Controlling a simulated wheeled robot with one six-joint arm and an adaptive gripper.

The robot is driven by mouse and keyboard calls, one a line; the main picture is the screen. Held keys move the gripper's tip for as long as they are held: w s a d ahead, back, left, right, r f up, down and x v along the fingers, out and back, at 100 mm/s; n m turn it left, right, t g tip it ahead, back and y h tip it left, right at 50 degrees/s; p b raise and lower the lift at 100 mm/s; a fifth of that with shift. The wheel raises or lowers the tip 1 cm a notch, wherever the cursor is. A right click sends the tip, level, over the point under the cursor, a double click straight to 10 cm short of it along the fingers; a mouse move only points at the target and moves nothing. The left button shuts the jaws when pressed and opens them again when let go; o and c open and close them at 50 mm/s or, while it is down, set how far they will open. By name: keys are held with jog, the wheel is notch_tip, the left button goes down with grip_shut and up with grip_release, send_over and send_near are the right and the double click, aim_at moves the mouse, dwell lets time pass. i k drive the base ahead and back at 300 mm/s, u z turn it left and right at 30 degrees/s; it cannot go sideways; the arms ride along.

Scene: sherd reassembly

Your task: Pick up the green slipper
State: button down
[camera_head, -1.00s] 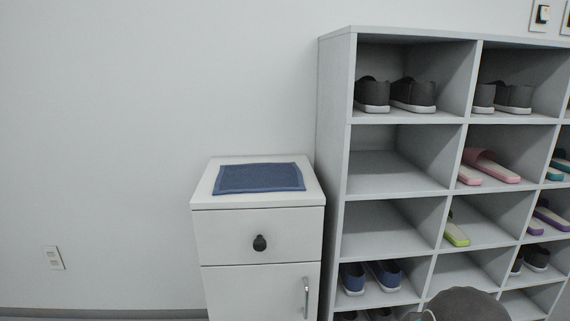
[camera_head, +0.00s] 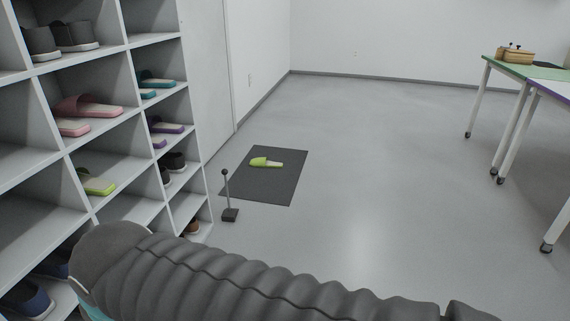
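A green slipper (camera_head: 265,162) lies on a dark grey mat (camera_head: 280,185) on the floor, near the middle of the head view. Another green slipper (camera_head: 97,182) sits alone in a compartment of the shoe shelf at the left. My arm, in a ribbed dark grey cover, crosses the bottom of the view. My gripper is not in view, so its state does not show.
The white shoe shelf (camera_head: 153,38) at the left holds pink, teal and purple slippers and dark shoes. A small post on a black base (camera_head: 230,215) stands at the mat's near left corner. Tables (camera_head: 512,68) stand at the right. The floor (camera_head: 390,170) between is clear.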

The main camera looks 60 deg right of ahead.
aim_at(262, 162)
jog(key=z, duration=2.35)
jog(key=i, duration=3.95)
jog(key=u, duration=0.45)
